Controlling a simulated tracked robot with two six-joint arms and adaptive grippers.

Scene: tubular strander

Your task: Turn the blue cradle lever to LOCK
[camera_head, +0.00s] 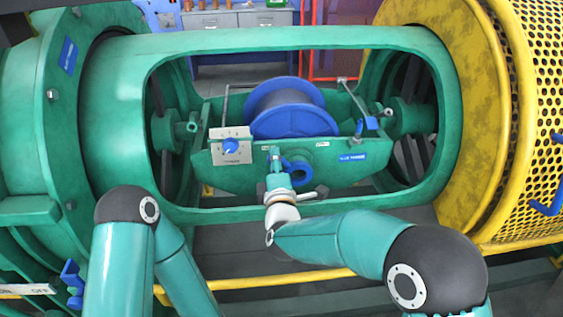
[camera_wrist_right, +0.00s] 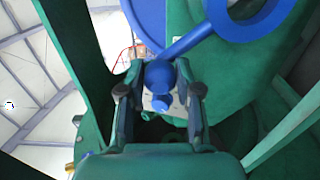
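The blue cradle lever has a round hub ring (camera_head: 301,172) on the front of the green cradle (camera_head: 330,180), below the blue spool. In the right wrist view its rod runs from the ring (camera_wrist_right: 262,22) down and left to a ball knob (camera_wrist_right: 159,75). My right gripper (camera_head: 276,160) is at the lever's knob end, just left of the hub. In the wrist view its two fingers (camera_wrist_right: 160,85) flank the knob closely and appear to touch both sides. No LOCK mark is readable. My left gripper is out of view; only its arm shows at lower left.
A blue spool (camera_head: 290,110) sits in the cradle, inside the opening of the green tube (camera_head: 240,42). A white plate with a blue knob (camera_head: 231,147) is left of the lever. A yellow perforated guard (camera_head: 535,100) stands at far right.

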